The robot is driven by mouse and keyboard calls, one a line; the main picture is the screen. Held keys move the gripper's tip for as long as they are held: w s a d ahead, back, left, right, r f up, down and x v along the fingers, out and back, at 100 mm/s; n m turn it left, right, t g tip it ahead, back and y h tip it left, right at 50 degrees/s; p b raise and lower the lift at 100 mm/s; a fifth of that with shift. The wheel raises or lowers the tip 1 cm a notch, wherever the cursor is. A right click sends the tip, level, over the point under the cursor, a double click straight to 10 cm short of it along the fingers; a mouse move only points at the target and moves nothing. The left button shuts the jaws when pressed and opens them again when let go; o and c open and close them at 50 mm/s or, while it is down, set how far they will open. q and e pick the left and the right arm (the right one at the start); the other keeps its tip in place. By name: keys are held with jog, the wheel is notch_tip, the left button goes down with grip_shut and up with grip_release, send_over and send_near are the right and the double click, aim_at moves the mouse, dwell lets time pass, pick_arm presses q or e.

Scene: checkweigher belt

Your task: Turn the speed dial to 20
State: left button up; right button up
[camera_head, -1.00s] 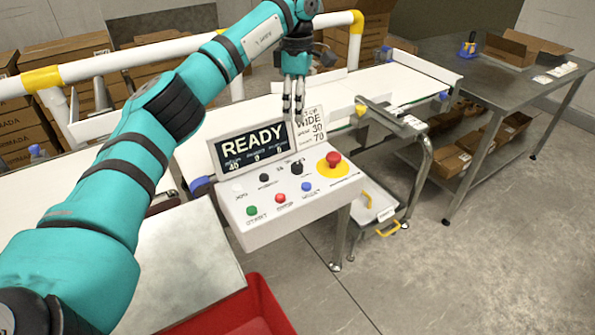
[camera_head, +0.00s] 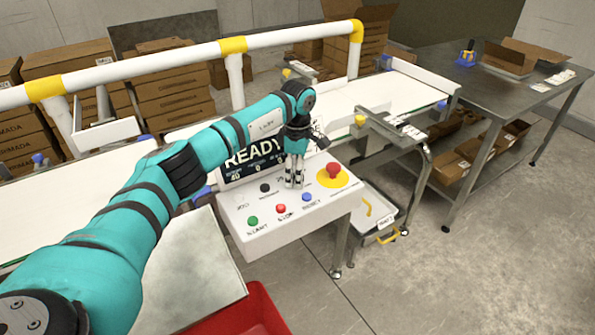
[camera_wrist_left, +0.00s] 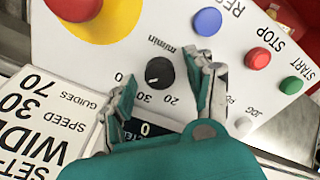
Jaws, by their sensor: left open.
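The speed dial (camera_wrist_left: 159,72) is a small black knob with a white pointer mark, on the white control panel (camera_wrist_left: 230,30). Printed numbers around it include 20 and 30. The pointer appears nearest the 30, though it is small. My left gripper (camera_head: 294,183) is over the dial, pointing down, and hides it in the head view. In the left wrist view the open fingers (camera_wrist_left: 165,82) stand on either side of the dial with gaps. Whether the tips touch the panel cannot be told. My right gripper is not in view.
A red emergency button (camera_head: 334,170) on a yellow disc sits right of the gripper. Blue (camera_head: 307,197), red (camera_head: 281,208) and green (camera_head: 253,221) buttons lie in front. The READY display (camera_head: 250,160) stands behind, partly covered by my arm.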

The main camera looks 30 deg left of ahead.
pick_arm(q)
jog(key=shift+f, duration=0.15)
jog(key=shift+c, duration=0.3)
grip_shut()
